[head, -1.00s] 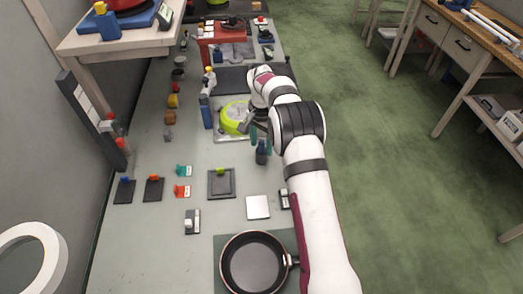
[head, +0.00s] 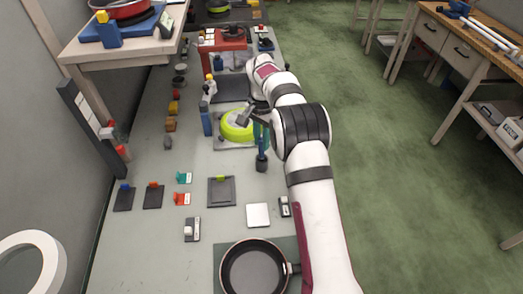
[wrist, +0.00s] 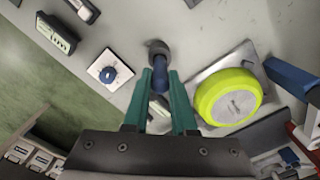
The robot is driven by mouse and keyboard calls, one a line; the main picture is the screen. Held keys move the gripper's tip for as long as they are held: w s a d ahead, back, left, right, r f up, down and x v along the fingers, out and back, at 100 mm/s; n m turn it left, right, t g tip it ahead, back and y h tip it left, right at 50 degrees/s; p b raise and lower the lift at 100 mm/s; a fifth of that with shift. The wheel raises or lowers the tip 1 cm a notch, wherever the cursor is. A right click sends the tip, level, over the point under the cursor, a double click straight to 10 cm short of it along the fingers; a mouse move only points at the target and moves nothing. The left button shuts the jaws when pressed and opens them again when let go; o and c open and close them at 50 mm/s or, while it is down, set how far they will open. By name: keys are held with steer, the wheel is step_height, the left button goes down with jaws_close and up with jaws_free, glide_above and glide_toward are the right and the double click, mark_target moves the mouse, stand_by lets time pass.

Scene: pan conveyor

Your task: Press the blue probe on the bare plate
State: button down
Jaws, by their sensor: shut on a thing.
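My gripper (wrist: 162,85) has teal fingers, shut on the blue probe (wrist: 160,72). The probe has a dark round end (wrist: 157,47), beyond the fingertips in the wrist view. In the head view the blue probe (head: 262,154) appears roughly upright below the fingers, with its dark end at or near the bench; I cannot tell if it touches. A bare pale square plate (head: 258,215) lies nearer the camera than the probe, apart from it. My arm covers part of the bench to the right.
A yellow-green disc (head: 238,126) on a plate stands just left of my gripper; it also shows in the wrist view (wrist: 228,97). A plate with a blue knob (wrist: 110,71) lies nearby. A dark plate (head: 221,191) and a frying pan (head: 254,268) stand nearer the camera.

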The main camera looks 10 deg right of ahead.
step_height(320, 180, up, 5)
steer(key=s, duration=0.1)
steer(key=s+a+f, duration=0.1)
steer(key=s+a, duration=0.1)
steer(key=s, duration=0.6)
steer(key=s+a+f, duration=0.1)
steer(key=s+f, duration=0.1)
steer(key=s, duration=0.6)
steer(key=shift+w+f, duration=0.15)
steer(key=shift+f, duration=1.25)
steer(key=shift+w+f, duration=0.1)
steer(key=shift+f, duration=1.25)
steer(key=shift+f, duration=0.55)
step_height(320, 180, up, 7)
